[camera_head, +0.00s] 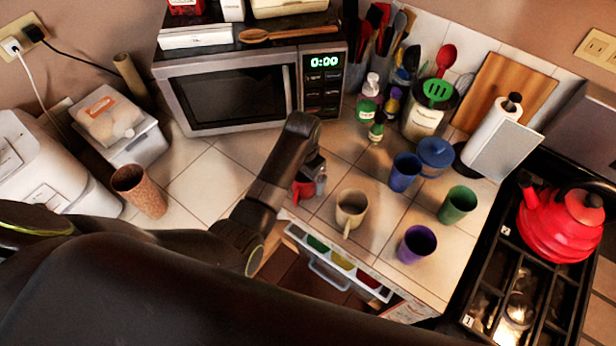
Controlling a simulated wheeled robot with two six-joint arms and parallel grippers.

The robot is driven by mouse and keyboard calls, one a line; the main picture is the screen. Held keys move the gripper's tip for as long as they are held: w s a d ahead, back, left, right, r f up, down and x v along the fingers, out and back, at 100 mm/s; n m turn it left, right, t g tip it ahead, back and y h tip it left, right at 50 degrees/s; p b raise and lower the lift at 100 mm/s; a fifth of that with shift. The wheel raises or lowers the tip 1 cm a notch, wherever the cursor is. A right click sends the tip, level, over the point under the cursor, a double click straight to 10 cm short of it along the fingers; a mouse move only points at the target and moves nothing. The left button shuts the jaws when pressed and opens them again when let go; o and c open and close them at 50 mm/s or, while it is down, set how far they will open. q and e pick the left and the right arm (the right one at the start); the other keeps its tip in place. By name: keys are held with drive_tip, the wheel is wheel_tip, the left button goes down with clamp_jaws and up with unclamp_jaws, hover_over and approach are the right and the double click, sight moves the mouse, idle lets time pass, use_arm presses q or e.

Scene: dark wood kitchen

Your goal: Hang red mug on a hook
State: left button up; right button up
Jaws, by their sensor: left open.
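The red mug (302,190) stands on the tiled counter in front of the microwave. It is partly hidden behind my left arm and gripper. My left gripper (319,184) is open at the mug's right side, with its fingers close to it. I cannot tell whether they touch the mug or straddle its rim or handle. I do not make out any hook in this view. My right gripper is not in view.
A beige mug (351,209) stands just right of my gripper. Blue (404,172), green (458,204) and purple (417,243) cups stand further right. The microwave (250,85) is behind, and a red kettle (560,222) sits on the stove. An open drawer (318,272) lies below the counter edge.

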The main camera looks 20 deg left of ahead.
use_arm(q)
drive_tip(key=shift+s, duration=0.2)
drive_tip(key=shift+s+a+r, duration=0.15)
drive_tip(key=shift+s, duration=0.05)
drive_tip(key=shift+c, duration=0.5)
drive_tip(key=shift+s+r, duration=0.1)
drive_tip(key=shift+s, duration=0.05)
drive_tip(key=shift+c, duration=1.3)
drive_tip(key=c, duration=0.9)
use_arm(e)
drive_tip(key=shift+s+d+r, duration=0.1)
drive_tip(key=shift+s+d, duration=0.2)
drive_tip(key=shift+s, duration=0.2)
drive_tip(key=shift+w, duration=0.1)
